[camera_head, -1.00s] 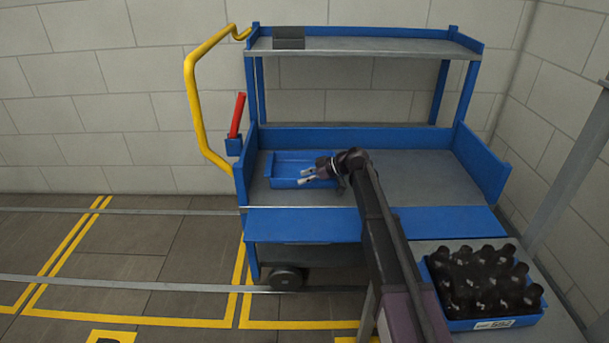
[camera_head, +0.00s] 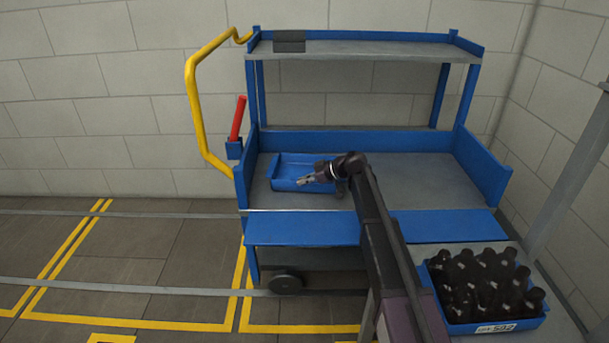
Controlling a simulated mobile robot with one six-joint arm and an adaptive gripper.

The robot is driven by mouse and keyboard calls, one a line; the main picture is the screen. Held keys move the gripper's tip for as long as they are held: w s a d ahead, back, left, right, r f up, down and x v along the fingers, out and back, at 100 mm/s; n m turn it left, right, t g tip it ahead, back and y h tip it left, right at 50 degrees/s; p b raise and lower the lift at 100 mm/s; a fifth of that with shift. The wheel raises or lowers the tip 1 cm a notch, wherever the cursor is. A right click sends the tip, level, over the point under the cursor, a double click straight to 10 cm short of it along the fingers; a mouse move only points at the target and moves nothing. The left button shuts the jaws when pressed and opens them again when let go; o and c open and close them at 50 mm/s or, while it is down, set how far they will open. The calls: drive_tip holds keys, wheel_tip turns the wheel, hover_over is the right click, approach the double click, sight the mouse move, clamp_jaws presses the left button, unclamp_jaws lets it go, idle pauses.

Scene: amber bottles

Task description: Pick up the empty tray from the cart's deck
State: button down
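The empty tray (camera_head: 283,177) is blue and shallow. It lies on the grey deck (camera_head: 400,188) of the blue cart, towards the left end. My gripper (camera_head: 303,181) reaches in from the right over the tray's right part, with its fingertips pointing left near the front wall. The fingers look close together, but they are small and seen at an angle, so I cannot tell whether they touch or grip the wall. My gripper and wrist hide the tray's right end.
A blue crate (camera_head: 497,327) packed with dark bottles (camera_head: 480,280) stands on a grey surface at the lower right. The cart's upper shelf (camera_head: 380,48) is above and behind the deck. A yellow handle (camera_head: 191,100) and a red lever (camera_head: 238,118) are at the left.

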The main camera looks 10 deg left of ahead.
drive_tip(key=shift+r, duration=0.2)
idle(0.3)
wheel_tip(320, 180, up, 10)
drive_tip(key=p, duration=1)
drive_tip(key=shift+f, duration=0.2)
idle(0.4)
